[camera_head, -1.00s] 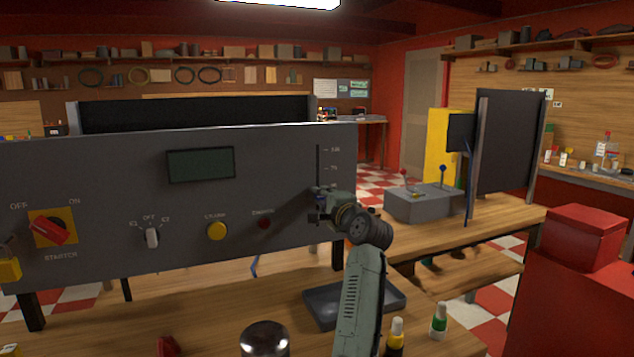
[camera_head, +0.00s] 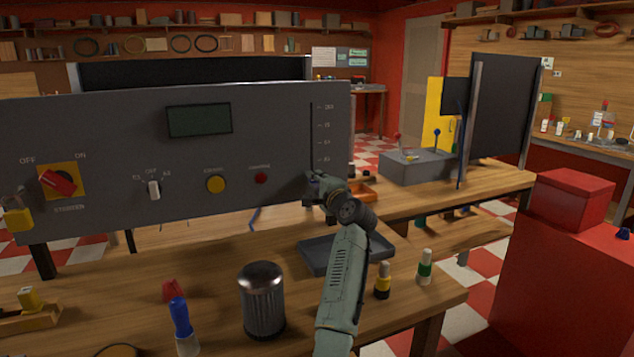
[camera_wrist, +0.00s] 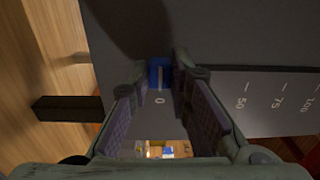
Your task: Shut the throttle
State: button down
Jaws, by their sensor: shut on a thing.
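The throttle is a vertical slot (camera_head: 312,135) with a marked scale on the right end of the grey control panel (camera_head: 110,120). Its blue knob (camera_wrist: 160,73) shows in the wrist view, level with the 0 mark, at the low end of the scale. My gripper (camera_head: 312,184) is at the bottom of the slot, close against the panel. In the wrist view its fingers (camera_wrist: 159,76) lie on both sides of the blue knob and are shut on it. In the head view my gripper hides the knob.
The panel also carries a red switch (camera_head: 58,182), a small selector (camera_head: 153,190), a yellow button (camera_head: 216,184) and a dark display (camera_head: 199,120). Below stand a grey tray (camera_head: 325,258), a metal canister (camera_head: 262,300) and small bottles (camera_head: 383,280).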

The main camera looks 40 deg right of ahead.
jog(key=shift+f, duration=0.4)
jog(key=c, duration=1.5)
grip_release()
jog(key=shift+r, duration=0.1)
jog(key=v, duration=1.2)
jog(key=shift+r, duration=0.1)
